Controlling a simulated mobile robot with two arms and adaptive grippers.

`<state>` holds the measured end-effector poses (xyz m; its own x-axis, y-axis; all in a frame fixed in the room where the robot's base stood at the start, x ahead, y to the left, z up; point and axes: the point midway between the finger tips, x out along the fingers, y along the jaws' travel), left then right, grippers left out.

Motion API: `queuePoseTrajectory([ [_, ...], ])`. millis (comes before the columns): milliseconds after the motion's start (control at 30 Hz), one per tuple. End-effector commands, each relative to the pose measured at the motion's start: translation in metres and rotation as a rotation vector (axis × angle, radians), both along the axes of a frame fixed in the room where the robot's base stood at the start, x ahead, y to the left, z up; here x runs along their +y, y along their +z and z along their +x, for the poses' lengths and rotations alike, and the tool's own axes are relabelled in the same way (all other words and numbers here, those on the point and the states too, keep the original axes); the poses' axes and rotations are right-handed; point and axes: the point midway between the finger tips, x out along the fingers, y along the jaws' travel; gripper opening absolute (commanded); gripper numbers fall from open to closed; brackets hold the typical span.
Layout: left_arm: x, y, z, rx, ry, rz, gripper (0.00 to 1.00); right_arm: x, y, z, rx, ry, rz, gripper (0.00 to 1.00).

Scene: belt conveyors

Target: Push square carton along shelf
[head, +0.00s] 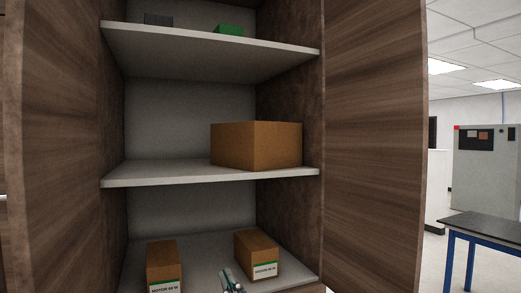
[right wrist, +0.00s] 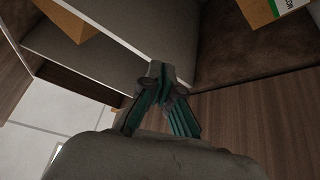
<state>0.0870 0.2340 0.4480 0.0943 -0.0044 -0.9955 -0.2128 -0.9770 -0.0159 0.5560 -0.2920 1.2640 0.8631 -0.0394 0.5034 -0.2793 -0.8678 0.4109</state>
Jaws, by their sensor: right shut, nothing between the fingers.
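A large plain brown carton (head: 255,146) sits at the right part of the middle shelf (head: 150,174). A brown surface, probably this carton (right wrist: 70,20), shows at the upper left of the right wrist view. My right gripper (head: 230,279) is low in the head view, left of a motor box (head: 256,255) on the lower shelf; whether they touch is unclear. In the right wrist view the right gripper (right wrist: 157,82) has its fingers shut together with nothing between them, near a pale shelf edge (right wrist: 120,36). My left gripper is not in view.
Another motor box (head: 163,265) stands at the left of the lower shelf. A green item (head: 229,29) and a dark item (head: 158,19) are on the top shelf. An open cabinet door (head: 372,140) bounds the right side. The middle shelf's left part is bare.

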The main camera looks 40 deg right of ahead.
Motion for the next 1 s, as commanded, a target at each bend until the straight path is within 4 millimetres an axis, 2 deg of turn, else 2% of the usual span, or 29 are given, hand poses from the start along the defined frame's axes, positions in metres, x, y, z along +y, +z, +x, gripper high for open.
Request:
queuePoseTrajectory([
  [33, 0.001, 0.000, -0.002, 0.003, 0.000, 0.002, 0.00, 0.010, 0.050, -0.001, -0.134, 0.056, -0.116, 0.00],
  [100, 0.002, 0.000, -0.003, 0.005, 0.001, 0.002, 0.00, 0.029, 0.101, -0.006, -0.265, 0.140, -0.289, 0.00],
  [200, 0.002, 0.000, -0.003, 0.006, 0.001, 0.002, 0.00, 0.050, 0.148, -0.011, -0.348, 0.231, -0.555, 0.00],
  [300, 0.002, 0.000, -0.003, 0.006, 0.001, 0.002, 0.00, 0.051, 0.177, -0.007, -0.311, 0.264, -0.814, 0.00],
  [367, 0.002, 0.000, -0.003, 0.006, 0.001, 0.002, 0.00, 0.039, 0.192, -0.001, -0.236, 0.250, -0.947, 0.00],
  [467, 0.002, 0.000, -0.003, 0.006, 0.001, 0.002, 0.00, -0.004, 0.215, 0.006, -0.051, 0.169, -1.095, 0.00],
  [500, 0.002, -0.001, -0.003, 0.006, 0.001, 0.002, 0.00, -0.025, 0.224, 0.007, 0.030, 0.125, -1.125, 0.00],
  [600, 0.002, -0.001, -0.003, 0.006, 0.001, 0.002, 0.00, -0.080, 0.244, 0.001, 0.216, 0.011, -1.134, 0.00],
  [700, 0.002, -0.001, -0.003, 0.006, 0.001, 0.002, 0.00, -0.121, 0.258, -0.010, 0.346, -0.076, -1.102, 0.00],
  [833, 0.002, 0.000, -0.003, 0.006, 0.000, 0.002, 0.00, -0.147, 0.264, -0.018, 0.426, -0.129, -1.066, 0.00],
  [1000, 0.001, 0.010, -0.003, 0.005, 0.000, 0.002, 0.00, -0.148, 0.266, -0.004, 0.438, -0.130, -1.060, 0.00],
])
